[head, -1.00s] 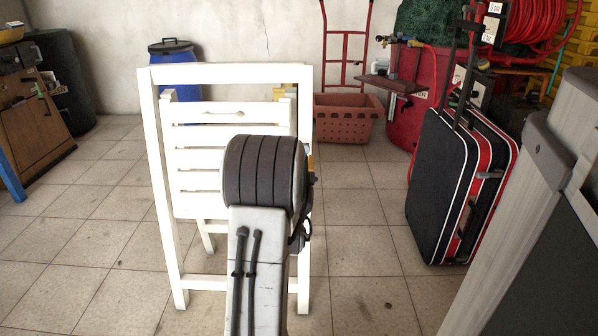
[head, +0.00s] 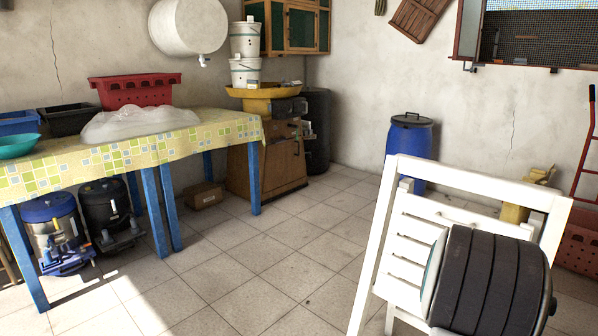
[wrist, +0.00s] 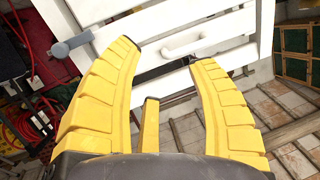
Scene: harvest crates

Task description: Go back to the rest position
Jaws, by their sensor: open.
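My gripper (wrist: 165,58) shows in the wrist view with its yellow ribbed fingers spread apart and nothing between them. A white folding chair (head: 395,235) stands at the lower right of the head view. It also shows in the wrist view (wrist: 215,35), just beyond my fingertips, with a handle-like slot in one slat. I cannot tell whether the fingers touch it. In the head view my dark arm joint covers part of the chair, and the gripper itself is not clearly visible there.
A table with a checked cloth (head: 220,128) and blue legs stands at the left, holding a red crate (head: 135,90). A blue barrel (head: 408,140) stands behind the chair. A wooden cabinet (head: 265,165) is at the back. The tiled floor (head: 255,265) between table and chair is clear.

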